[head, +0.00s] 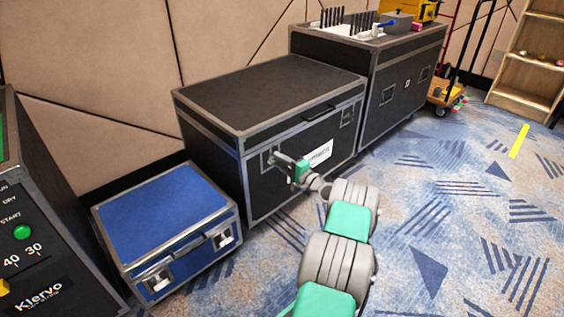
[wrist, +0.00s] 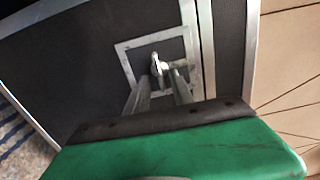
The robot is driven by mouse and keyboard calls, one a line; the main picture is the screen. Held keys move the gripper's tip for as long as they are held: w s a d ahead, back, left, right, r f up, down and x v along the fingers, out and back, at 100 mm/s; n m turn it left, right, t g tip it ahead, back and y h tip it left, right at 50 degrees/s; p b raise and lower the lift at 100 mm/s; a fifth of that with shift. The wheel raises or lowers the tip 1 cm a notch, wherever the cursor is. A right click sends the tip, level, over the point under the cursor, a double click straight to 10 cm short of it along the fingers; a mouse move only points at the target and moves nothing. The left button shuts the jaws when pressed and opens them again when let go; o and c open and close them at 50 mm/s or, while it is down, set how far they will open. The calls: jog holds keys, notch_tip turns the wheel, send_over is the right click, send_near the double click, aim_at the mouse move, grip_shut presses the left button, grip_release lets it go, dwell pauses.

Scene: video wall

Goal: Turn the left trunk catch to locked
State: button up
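The black trunk (head: 262,98) with grey metal edging stands closed in the middle of the head view. Its left catch plate (head: 267,160) is on the front, largely behind my gripper (head: 279,157). In the wrist view the catch has a square metal frame (wrist: 128,48) and a small silver turning knob (wrist: 157,66). My gripper (wrist: 160,80) points at the catch with its fingers apart, one on each side of the knob. I cannot tell whether either finger touches it. The right catch (head: 347,113) shows farther along the front.
A blue case (head: 160,215) stands left of the trunk, and a dark panel machine (head: 40,235) is at the far left. Another black case (head: 405,75) with items on top stands behind to the right. Carpet (head: 450,220) is clear at the right.

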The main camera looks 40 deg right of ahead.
jog(key=shift+d, duration=0.15)
jog(key=s+p, duration=0.3)
jog(key=s, duration=0.4)
jog(key=shift+s, duration=0.4)
